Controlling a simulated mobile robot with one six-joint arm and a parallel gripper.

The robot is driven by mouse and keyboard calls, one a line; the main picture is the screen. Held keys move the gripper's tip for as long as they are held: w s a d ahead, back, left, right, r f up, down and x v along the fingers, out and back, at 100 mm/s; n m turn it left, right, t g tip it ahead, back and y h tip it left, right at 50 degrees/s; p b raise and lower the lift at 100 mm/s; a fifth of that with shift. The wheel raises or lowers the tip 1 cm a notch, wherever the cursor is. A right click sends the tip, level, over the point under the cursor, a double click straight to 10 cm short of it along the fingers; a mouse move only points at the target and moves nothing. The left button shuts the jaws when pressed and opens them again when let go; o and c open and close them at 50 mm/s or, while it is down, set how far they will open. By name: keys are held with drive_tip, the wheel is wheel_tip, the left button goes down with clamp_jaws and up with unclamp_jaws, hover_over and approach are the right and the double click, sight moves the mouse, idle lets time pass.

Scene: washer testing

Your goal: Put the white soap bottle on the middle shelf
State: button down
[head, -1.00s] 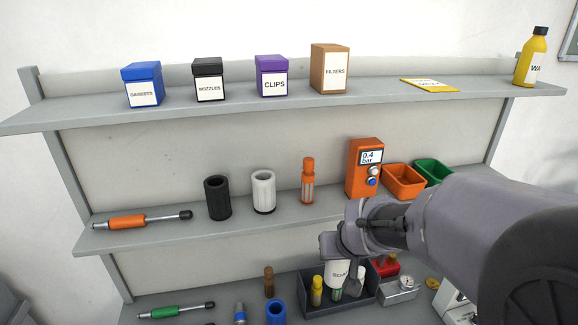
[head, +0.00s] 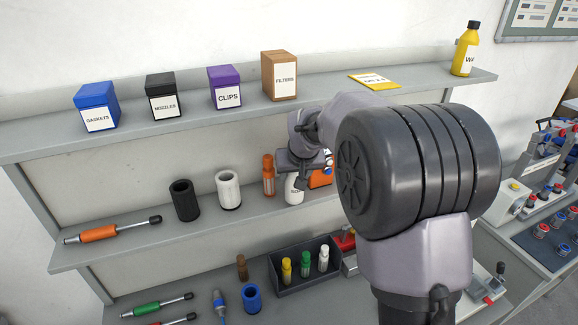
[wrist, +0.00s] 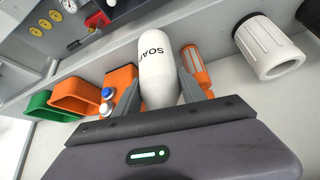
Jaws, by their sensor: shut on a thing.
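The white soap bottle (head: 294,189), lettered "SOAP" (wrist: 157,72), is between the two fingers of my gripper (wrist: 162,88). My gripper (head: 303,165) is shut on it. In the head view the bottle looks upright, in front of the orange filter cylinder and the orange gauge box, at the middle shelf (head: 145,235). Its base is near the shelf's front edge; I cannot tell whether it touches the shelf. My arm hides the right part of that shelf in the head view.
A white cylinder (head: 228,189), a black cylinder (head: 184,200) and an orange-handled tool (head: 98,234) stand or lie further left. Orange (wrist: 78,93) and green bins (wrist: 45,106) share the shelf. The upper shelf (head: 215,115) overhangs.

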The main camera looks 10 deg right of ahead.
drive_tip(key=w, duration=0.1)
drive_tip(key=w+f, duration=0.1)
drive_tip(key=w, duration=0.1)
drive_tip(key=shift+w+d+f+p, duration=0.1)
drive_tip(key=shift+w+f+p, duration=0.2)
drive_tip(key=shift+w+f, duration=0.1)
drive_tip(key=shift+s+r, duration=0.2)
drive_tip(key=shift+f, duration=0.15)
drive_tip(key=c, duration=0.9)
unclamp_jaws()
drive_tip(key=shift+w+f, duration=0.1)
drive_tip(key=shift+c, duration=0.2)
